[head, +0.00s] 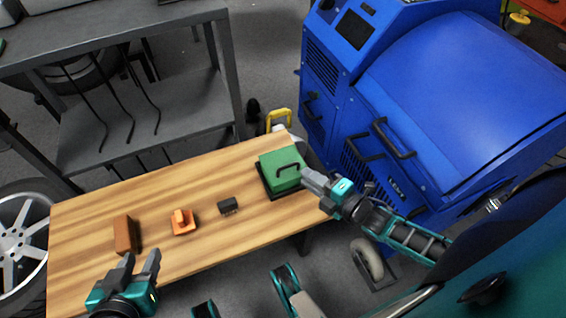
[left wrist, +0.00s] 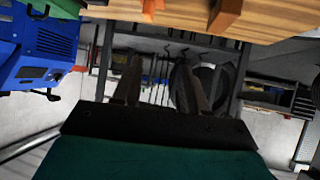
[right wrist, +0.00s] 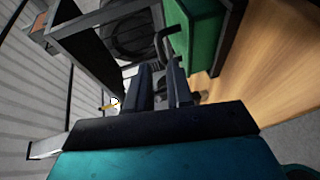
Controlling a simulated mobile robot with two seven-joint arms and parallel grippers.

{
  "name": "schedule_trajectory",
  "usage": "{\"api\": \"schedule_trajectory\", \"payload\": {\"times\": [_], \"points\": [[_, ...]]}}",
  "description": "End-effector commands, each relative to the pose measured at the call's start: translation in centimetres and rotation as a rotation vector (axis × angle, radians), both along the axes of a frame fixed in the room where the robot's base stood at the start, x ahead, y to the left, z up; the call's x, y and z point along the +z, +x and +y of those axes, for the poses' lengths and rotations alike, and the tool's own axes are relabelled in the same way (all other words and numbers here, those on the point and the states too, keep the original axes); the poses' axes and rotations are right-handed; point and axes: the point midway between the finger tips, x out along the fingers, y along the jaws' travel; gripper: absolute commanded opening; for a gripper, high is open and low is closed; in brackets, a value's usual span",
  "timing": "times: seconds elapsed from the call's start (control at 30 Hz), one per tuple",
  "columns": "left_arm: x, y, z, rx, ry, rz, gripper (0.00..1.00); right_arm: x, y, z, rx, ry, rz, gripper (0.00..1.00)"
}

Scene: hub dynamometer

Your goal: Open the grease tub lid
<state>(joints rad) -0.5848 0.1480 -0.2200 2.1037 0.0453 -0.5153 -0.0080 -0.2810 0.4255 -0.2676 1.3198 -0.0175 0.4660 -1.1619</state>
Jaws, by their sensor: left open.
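The green grease tub (head: 280,177) stands at the right end of the wooden bench, with a dark handle (head: 288,166) on its green lid. The lid looks closed. My right gripper (head: 306,178) is just right of the tub, its fingertips close to the handle. In the right wrist view, the green tub (right wrist: 203,35) and dark handle (right wrist: 166,38) lie just beyond my fingers, which are partly apart with a gap between them. I cannot tell whether they touch the handle. My left gripper (head: 142,258) is open and empty near the bench's front edge.
On the bench (head: 90,215) lie a brown block (head: 124,235), an orange part (head: 183,222) and a small dark block (head: 228,205). A blue machine (head: 420,90) stands behind right, a grey shelf (head: 200,95) behind left.

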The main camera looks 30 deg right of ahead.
Motion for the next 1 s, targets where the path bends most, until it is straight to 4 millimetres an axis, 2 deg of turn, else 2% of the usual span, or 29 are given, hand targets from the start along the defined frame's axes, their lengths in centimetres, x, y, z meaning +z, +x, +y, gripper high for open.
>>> {"api": "schedule_trajectory", "payload": {"times": [0.03,0.2,0.43,0.6,0.87,1.0], "points": [[-0.6,0.0,-0.1,-0.003,-0.001,0.001,0.43,-0.5,1.2,0.5,0.001,0.002,-0.005,0.21],[-1.7,-0.2,-0.4,-0.010,-0.003,0.018,0.43,-1.1,4.6,1.6,0.001,-0.001,-0.004,0.21],[-1.8,0.0,-1.0,-0.019,-0.015,0.015,0.43,-1.7,7.8,2.8,0.001,0.001,-0.002,0.21],[-1.7,0.2,-1.2,-0.019,-0.020,0.011,0.43,-1.8,8.8,3.1,0.000,0.001,0.000,0.21],[-1.3,0.3,-1.2,-0.019,-0.021,0.003,0.43,-1.8,8.9,3.2,0.000,0.001,0.001,0.21],[-1.3,0.4,-1.1,-0.018,-0.020,0.003,0.43,-1.7,8.9,3.2,0.000,0.001,0.001,0.11]]}}
